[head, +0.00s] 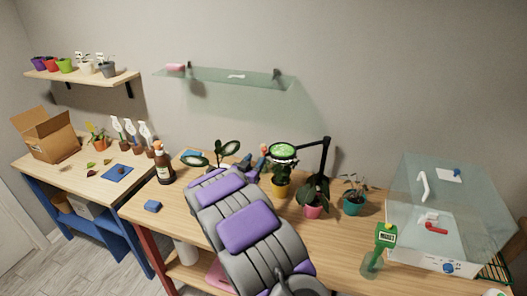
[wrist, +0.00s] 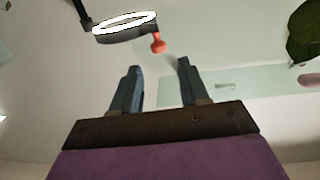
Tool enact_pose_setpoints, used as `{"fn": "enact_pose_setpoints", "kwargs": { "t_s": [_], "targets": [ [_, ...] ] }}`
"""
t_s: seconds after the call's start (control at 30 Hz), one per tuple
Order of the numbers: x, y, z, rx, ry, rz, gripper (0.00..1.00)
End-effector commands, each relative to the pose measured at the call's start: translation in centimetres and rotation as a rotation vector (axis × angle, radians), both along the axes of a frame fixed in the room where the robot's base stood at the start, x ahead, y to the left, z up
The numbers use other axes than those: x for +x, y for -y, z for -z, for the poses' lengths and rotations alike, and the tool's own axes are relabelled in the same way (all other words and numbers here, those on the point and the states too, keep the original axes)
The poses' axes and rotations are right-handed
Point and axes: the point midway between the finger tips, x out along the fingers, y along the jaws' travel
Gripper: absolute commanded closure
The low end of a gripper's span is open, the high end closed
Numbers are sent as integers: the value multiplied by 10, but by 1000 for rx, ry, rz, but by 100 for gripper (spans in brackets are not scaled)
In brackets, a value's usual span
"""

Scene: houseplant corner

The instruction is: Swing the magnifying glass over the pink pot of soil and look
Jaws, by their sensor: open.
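The magnifying glass (head: 283,153) is a round lens in a dark ring on a jointed black arm (head: 326,158). It hangs over the yellow pot (head: 280,190), and green leaves show through the lens. The pink pot (head: 313,212) stands to its right and holds a dark-leaved plant; its soil is hard to make out. In the wrist view the lit ring (wrist: 125,24) has a red-orange knob (wrist: 158,43) on its rim. My gripper (wrist: 160,66) is open, with the knob just beyond and between its fingertips. No contact shows.
A teal pot (head: 353,203) stands right of the pink pot. A clear box (head: 450,205) and a green moisture meter (head: 385,236) are farther right. A brown bottle (head: 163,165) stands left. A glass shelf (head: 235,80) is on the wall above.

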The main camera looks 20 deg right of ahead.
Motion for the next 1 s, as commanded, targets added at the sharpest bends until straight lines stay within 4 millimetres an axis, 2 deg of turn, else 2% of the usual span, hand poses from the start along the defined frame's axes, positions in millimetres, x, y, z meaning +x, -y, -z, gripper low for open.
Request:
{"fn": "enact_pose_setpoints", "kwargs": {
  "t_s": [0.13,0.43,0.63,0.93,1.0],
  "targets": [
    [20,24,1,-1,3,5,56],
    [51,53,0,0,3,2,56],
    [59,61,0,-1,0,1,56],
    [60,61,-1,-1,0,0,56],
    [60,61,-1,-1,0,0,62]
  ]
}}
